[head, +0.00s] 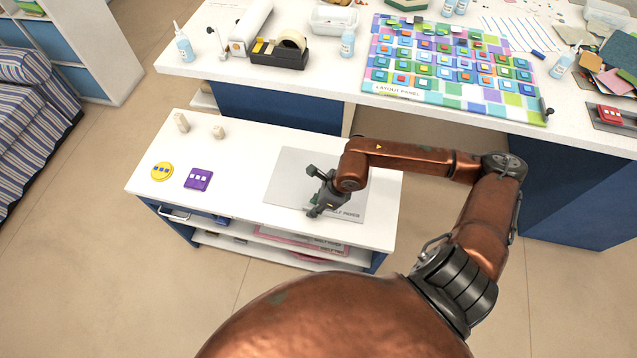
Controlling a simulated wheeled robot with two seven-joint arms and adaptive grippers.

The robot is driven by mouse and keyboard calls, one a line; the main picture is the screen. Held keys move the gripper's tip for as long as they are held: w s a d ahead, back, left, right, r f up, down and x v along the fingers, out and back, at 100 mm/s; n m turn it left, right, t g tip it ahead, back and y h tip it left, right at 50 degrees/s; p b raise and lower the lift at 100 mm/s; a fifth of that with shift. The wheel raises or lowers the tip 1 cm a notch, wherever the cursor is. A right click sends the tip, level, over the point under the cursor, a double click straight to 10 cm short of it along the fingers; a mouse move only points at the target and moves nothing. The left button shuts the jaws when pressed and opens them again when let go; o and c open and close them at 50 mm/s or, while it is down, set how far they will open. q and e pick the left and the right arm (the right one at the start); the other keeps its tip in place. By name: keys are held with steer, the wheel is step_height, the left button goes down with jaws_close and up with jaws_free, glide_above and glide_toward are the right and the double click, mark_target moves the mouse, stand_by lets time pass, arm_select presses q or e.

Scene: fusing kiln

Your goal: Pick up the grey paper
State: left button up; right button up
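The grey paper (286,178) is a flat light grey sheet lying on the white top of a low cabinet. Printed lettering, partly hidden, runs along its front edge. My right gripper (311,191) is over the middle of the sheet, with its two fingers spread apart and nothing seen between them. My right arm hides part of the sheet's right side. I cannot tell whether the fingertips touch the paper. My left gripper is not in view.
The low cabinet (150,185) also carries a yellow round piece (162,171), a purple square piece (199,178) and two small beige blocks (181,122). Behind it stands a long white worktable (330,85) with a tape dispenser (280,50), bottles and a colourful tile panel (450,100).

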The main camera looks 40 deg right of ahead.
steer(key=shift+w+a+f, duration=0.15)
steer(key=shift+w+f, duration=0.05)
steer(key=shift+f, duration=0.3)
jaws_close()
